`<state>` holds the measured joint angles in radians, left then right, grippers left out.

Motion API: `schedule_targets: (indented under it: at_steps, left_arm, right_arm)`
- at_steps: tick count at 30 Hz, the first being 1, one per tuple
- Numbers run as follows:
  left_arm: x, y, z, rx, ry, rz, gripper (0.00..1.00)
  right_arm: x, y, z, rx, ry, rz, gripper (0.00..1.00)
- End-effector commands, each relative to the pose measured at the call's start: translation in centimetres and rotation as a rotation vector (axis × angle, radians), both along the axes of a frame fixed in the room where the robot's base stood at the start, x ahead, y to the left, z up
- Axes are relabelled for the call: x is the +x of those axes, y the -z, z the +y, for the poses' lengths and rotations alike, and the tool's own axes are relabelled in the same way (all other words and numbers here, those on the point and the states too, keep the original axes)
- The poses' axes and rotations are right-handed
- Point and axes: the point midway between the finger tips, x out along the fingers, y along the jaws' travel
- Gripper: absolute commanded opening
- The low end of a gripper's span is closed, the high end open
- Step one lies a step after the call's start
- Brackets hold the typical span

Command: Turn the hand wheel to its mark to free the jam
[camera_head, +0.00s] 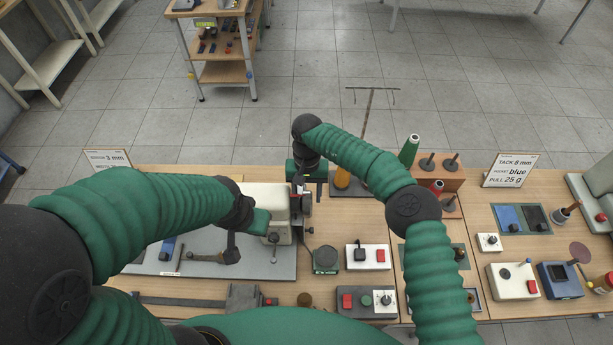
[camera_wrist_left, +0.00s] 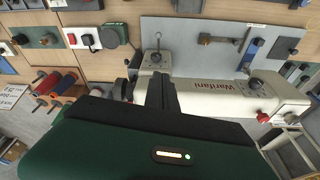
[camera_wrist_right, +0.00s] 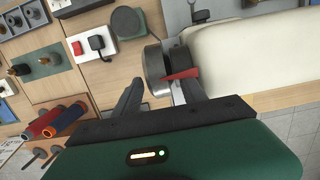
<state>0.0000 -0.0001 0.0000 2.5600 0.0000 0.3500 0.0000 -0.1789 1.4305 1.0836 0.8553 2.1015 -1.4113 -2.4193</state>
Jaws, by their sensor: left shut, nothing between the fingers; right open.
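The hand wheel (camera_wrist_right: 156,70) is a dark grey disc on the end of a cream machine (camera_wrist_right: 250,50), with a red pointer (camera_wrist_right: 180,76) beside it. In the head view the machine (camera_head: 274,228) stands on a grey plate and the wheel is partly hidden by my right gripper (camera_head: 308,184). The right gripper is open, with its two fingers (camera_wrist_right: 160,95) on either side of the wheel; I cannot tell whether they touch it. My left gripper (camera_head: 258,222) is shut and empty, and its fingers (camera_wrist_left: 162,92) are over the cream machine body.
A black round pad (camera_head: 326,259) and a white switch box (camera_head: 367,257) with a red button lie right of the machine. A green cone (camera_head: 409,150) and spools stand beyond. A grey box with buttons (camera_head: 364,302) is near the front edge. Sign cards stand at the back.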

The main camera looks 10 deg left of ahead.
Motion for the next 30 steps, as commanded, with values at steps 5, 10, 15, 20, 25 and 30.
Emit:
schedule_targets:
  at_steps: [5, 10, 15, 20, 25, 30]
  left_arm:
    - [0.0, 2.0, 0.0, 0.0, 0.0, 0.0, 0.0]
    - [0.0, 2.1, 0.0, 0.0, 0.0, 0.0, 0.0]
    - [0.0, 0.9, 0.0, 0.0, 0.0, 0.0, 0.0]
    - [0.0, 0.7, 0.0, 0.0, 0.0, 0.0, 0.0]
    - [0.0, 0.8, 0.0, 0.0, 0.0, 0.0, 0.0]
    - [0.0, 1.0, -0.1, -0.002, -0.005, -0.005, 0.17]
  right_arm:
    - [0.9, -4.8, 0.4, 0.004, 0.002, -0.004, 0.49]
    - [1.6, -10.0, 0.7, 0.002, 0.002, -0.002, 0.49]
    - [2.0, -12.8, 0.7, 0.001, 0.001, 0.001, 0.49]
    - [2.1, -13.3, 0.6, -0.001, 0.001, 0.002, 0.49]
    - [2.2, -13.2, 0.6, -0.001, 0.0, 0.003, 0.49]
    - [3.5, -13.7, 0.3, -0.037, 0.028, -0.083, 0.49]
